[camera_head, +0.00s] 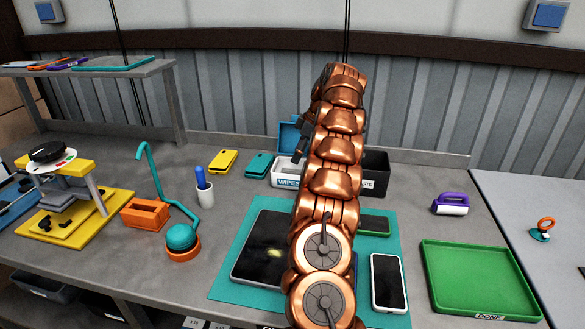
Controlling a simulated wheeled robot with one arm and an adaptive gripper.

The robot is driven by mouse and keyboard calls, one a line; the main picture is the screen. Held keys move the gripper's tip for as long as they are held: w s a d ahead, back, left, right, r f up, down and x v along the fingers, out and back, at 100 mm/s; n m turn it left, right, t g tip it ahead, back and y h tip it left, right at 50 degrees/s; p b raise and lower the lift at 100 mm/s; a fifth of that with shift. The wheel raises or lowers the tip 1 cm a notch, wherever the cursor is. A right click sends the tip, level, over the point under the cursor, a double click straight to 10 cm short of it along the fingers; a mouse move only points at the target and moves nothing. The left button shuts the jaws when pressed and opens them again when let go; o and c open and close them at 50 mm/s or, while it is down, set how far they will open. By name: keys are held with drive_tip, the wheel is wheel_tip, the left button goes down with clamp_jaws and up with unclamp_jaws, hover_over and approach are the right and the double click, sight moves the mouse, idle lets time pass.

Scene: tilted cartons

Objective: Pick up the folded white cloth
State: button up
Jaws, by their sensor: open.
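I cannot clearly make out the folded white cloth. A white bin labelled WIPES (284,183) stands at the back middle of the bench, with a blue panel (288,136) behind it. Pale surfaces show at the bin's opening, but I cannot tell whether they are cloth or bin. My gripper (301,148) shows only as dark parts at the left of my copper arm, over or near this bin. It is open. My arm hides much of it and the bin's right side.
A dark bin (376,165) with a partly hidden label stands right of the arm. A teal mat (228,280) holds a tablet (263,247) and phones. A green tray (478,278) lies at right.

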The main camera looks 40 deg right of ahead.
sight(292, 164)
drive_tip(key=shift+p+x, duration=0.55)
drive_tip(key=shift+x, duration=1.5)
drive_tip(key=shift+s+a, duration=0.1)
drive_tip(key=c, duration=0.8)
drive_tip(key=shift+r, duration=0.1)
drive_tip(key=shift+r+b, duration=0.55)
drive_tip(key=shift+r, duration=1.15)
drive_tip(key=shift+s+a+b, duration=0.8)
drive_tip(key=shift+a+b, duration=0.05)
drive_tip(key=shift+a, duration=0.3)
drive_tip(key=shift+s+a+r, duration=0.2)
drive_tip(key=shift+a, duration=0.1)
drive_tip(key=shift+s+a+r+b, duration=0.2)
drive_tip(key=shift+s+a+b, duration=0.3)
drive_tip(key=shift+s+a, duration=0.95)
drive_tip(key=shift+s+a+r+b, duration=0.15)
drive_tip(key=shift+s+a+b, duration=0.55)
drive_tip(key=shift+a, duration=1.25)
drive_tip(key=shift+s+a+r+b, duration=0.2)
drive_tip(key=shift+s+a+b, duration=0.1)
drive_tip(key=shift+s+a, duration=1.25)
drive_tip(key=shift+w+a, duration=0.15)
